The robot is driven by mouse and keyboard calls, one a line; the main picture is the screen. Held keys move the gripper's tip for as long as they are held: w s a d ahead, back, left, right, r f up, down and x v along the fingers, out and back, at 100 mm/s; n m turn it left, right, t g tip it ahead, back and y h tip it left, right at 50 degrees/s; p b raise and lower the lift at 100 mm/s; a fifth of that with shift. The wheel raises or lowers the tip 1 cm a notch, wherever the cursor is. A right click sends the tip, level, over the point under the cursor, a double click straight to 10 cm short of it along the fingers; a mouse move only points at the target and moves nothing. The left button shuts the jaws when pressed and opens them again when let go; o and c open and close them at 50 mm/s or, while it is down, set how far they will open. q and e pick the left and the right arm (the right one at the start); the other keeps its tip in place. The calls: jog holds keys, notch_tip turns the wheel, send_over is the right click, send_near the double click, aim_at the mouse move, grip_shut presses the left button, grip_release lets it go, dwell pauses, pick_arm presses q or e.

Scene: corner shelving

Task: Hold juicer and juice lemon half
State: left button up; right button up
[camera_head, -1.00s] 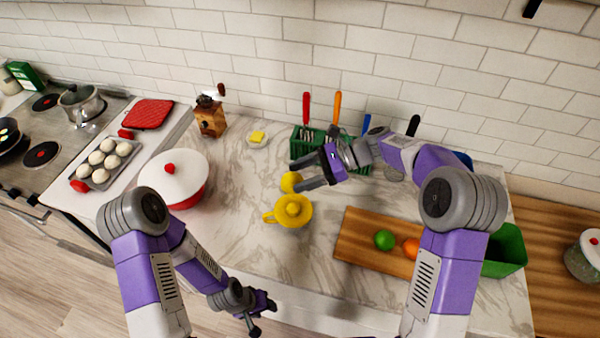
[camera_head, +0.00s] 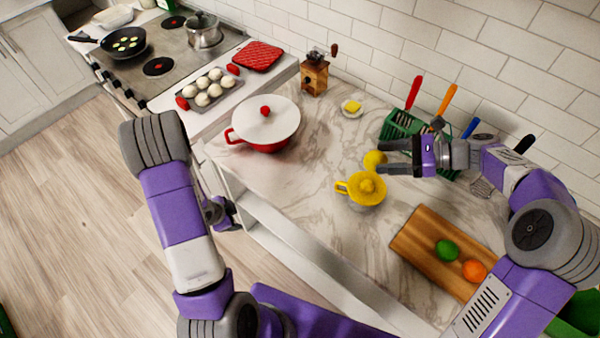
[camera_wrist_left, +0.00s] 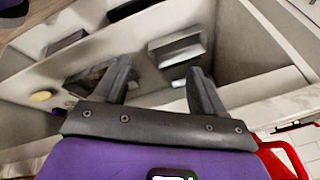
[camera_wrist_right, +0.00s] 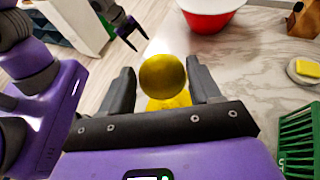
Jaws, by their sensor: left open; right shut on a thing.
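The yellow juicer (camera_head: 368,190) stands upright on the marble counter, its handle pointing left; in the right wrist view it is mostly hidden behind the lemon half. My right gripper (camera_head: 383,157) is shut on the round yellow lemon half (camera_head: 373,160), just behind and above the juicer in the head view. The lemon half (camera_wrist_right: 163,77) sits between the fingers in the right wrist view. My left gripper (camera_head: 224,212) is open and empty, off the counter's front edge beside the cabinet, and partly hidden by my arm. Its fingers (camera_wrist_left: 158,72) show nothing between them.
A red pot (camera_head: 266,145) with a white lid stands left of the juicer. A cutting board (camera_head: 418,243) with green and orange fruit lies at front right. A green utensil rack (camera_head: 398,122) is behind the right gripper. Bare counter lies between pot and juicer.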

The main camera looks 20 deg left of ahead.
pick_arm(q)
jog(key=s+a+r+m, duration=0.1)
jog(key=a+r+m, duration=0.2)
jog(key=a, duration=0.2)
jog(key=w+d+r+m+t+h, duration=0.6)
jog(key=w+d+r+t+h, duration=0.15)
jog(key=w+d+r, duration=0.65)
jog(key=m+g+h, duration=0.3)
jog(key=g+h, duration=0.2)
jog(key=g, duration=0.3)
send_near(339, 183)
jog(key=a, duration=0.2)
jog(key=shift+s+d+h, duration=0.2)
jog(key=shift+d+h, duration=0.05)
jog(key=shift+d, duration=0.1)
jog(key=x, duration=1.1)
jog(key=shift+w+d+f, duration=0.1)
